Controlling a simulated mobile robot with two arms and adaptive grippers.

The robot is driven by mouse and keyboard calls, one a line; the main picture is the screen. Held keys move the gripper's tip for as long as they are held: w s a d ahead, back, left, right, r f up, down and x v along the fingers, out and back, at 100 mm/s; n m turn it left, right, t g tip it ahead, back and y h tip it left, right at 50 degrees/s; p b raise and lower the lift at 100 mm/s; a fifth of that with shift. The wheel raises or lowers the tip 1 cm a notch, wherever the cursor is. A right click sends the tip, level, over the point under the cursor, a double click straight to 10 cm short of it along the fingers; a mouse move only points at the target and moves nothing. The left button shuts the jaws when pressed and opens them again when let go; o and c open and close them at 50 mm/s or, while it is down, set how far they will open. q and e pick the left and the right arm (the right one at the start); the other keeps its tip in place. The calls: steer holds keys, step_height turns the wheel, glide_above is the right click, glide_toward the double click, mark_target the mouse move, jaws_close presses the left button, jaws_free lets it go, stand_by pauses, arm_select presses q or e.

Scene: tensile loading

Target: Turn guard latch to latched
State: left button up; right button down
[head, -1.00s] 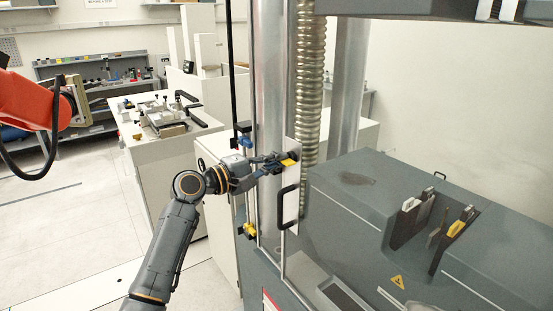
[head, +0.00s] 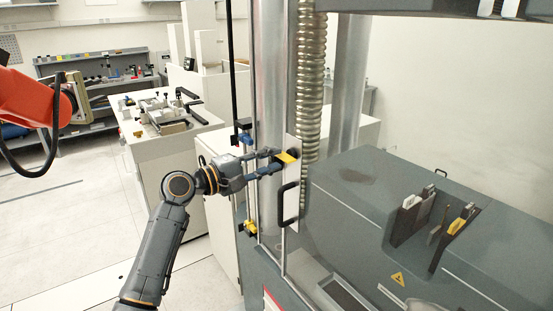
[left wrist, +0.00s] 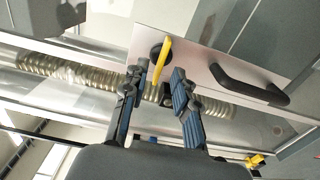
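The guard latch is a yellow lever (head: 287,157) on a black round knob, mounted on a pale metal plate of the clear guard. In the left wrist view the lever (left wrist: 162,62) stands nearly upright in the picture, right of its knob (left wrist: 156,50). My left gripper (head: 272,160) is open in front of the latch. In the left wrist view its fingertips (left wrist: 159,74) are spread on either side of the lever's lower end, with the left finger closer. I cannot tell whether either finger touches it. My right gripper is out of view.
A black guard handle (head: 289,205) is just below the latch; it also shows in the left wrist view (left wrist: 248,87). Behind the guard are a ribbed metal column (head: 309,80) and the grey machine base (head: 350,190). A white bench (head: 165,150) stands behind my arm.

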arm_select(q)
steer(key=v, duration=0.9)
steer(key=shift+s+a, duration=0.2)
steer(key=shift+a, duration=0.1)
steer(key=shift+f, duration=0.1)
